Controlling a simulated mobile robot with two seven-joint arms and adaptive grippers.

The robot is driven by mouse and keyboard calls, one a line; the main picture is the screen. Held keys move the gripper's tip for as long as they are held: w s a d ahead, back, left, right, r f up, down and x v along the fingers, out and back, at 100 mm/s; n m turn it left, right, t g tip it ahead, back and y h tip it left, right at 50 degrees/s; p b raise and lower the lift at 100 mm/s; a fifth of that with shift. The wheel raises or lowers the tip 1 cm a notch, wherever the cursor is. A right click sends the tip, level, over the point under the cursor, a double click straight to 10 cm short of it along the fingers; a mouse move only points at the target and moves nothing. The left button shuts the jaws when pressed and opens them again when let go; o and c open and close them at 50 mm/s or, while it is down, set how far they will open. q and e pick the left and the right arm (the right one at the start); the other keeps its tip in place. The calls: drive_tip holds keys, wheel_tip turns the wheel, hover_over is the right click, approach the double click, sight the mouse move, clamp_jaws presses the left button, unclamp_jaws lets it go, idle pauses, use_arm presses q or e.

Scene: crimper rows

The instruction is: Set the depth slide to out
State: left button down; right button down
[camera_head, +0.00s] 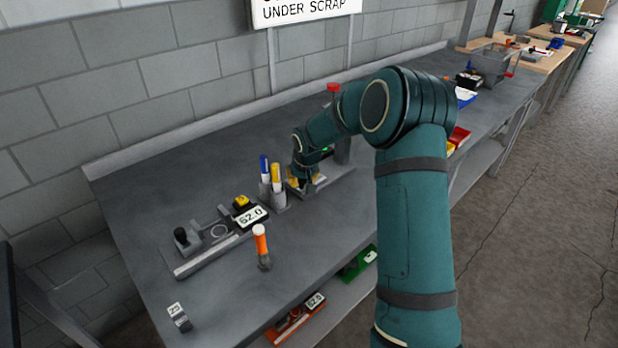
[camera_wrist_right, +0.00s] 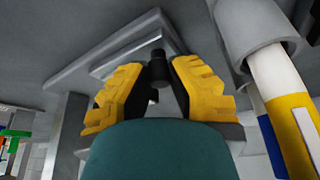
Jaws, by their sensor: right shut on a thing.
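My right gripper (camera_head: 306,183) is down at the crimper behind the marker holder, its yellow fingers low over the grey base. In the right wrist view, my right gripper (camera_wrist_right: 155,78) has its fingers on either side of a small dark knob (camera_wrist_right: 158,72) and is shut on it. The knob stands against a grey plate (camera_wrist_right: 110,62) and looks like the depth slide's handle; its setting cannot be read. My arm hides much of the crimper, whose red top (camera_head: 333,87) shows above it. My left gripper is not in view.
A holder (camera_head: 279,200) with blue and yellow markers stands close beside the gripper. The bench's left side (camera_head: 135,205) is clear.

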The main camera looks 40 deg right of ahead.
drive_tip(key=shift+a+f, duration=0.1)
drive_tip(key=shift+a, duration=0.2)
drive_tip(key=c, duration=0.9)
unclamp_jaws()
drive_tip(key=shift+w+a, duration=0.1)
drive_tip(key=shift+o, duration=0.2)
drive_tip(key=shift+s+r, duration=0.2)
drive_tip(key=shift+r, duration=0.35)
drive_tip(key=v, duration=1.1)
